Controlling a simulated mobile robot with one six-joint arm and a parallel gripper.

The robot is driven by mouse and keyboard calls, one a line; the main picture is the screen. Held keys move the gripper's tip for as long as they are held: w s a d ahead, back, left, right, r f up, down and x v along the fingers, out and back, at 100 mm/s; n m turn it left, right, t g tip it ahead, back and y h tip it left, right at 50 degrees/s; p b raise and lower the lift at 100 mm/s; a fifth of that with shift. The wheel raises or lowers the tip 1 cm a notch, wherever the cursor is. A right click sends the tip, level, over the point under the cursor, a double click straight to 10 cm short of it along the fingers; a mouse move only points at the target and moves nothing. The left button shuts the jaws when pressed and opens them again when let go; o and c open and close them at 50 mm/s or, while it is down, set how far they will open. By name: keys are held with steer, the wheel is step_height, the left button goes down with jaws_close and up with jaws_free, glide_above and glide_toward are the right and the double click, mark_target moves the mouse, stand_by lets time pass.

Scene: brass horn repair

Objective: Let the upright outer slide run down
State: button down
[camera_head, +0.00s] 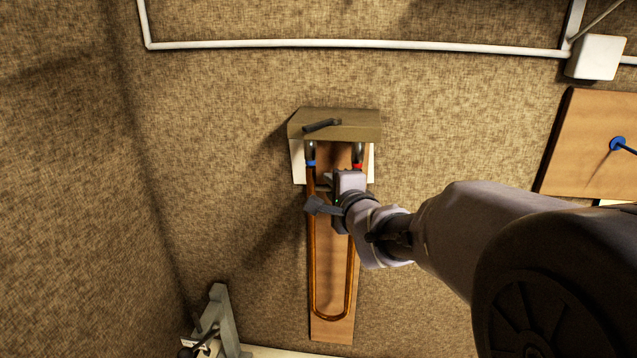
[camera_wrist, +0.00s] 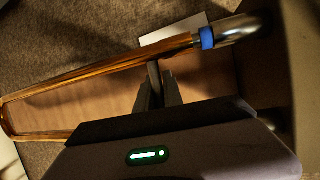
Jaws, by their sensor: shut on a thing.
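The brass outer slide (camera_head: 313,255) is a long U-shaped tube. It stands upright before a wooden board, with its bend at the bottom. Its top ends lie just under two silver tubes, one with a blue band (camera_head: 311,163) and one with a red band (camera_head: 358,166). In the wrist view the slide (camera_wrist: 95,75) ends a short way from the blue band (camera_wrist: 207,38). My gripper (camera_head: 326,188) is shut on the slide near its upper end. The fingertips (camera_wrist: 154,78) meet it beside the blue-banded leg; the exact contact is partly hidden.
A clamp block (camera_head: 360,124) with a dark lever (camera_head: 322,125) holds the tubes above. The wooden board (camera_head: 332,327) runs down behind the slide. A grey stand (camera_head: 221,310) is at lower left. A wooden panel (camera_head: 590,150) hangs at right, and a white pipe (camera_head: 350,43) crosses the wall above.

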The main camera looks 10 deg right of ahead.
step_height(320, 180, down, 3)
steer(key=b, duration=0.3)
steer(key=shift+f, duration=0.1)
steer(key=c, duration=1.5)
jaws_free()
steer(key=s+r, duration=0.1)
steer(key=s, duration=0.4)
steer(key=s+d+r, duration=0.1)
steer(key=s, duration=0.5)
steer(key=s+r, duration=0.1)
steer(key=s, duration=0.5)
steer(key=shift+d, duration=0.2)
steer(key=shift+w, duration=0.1)
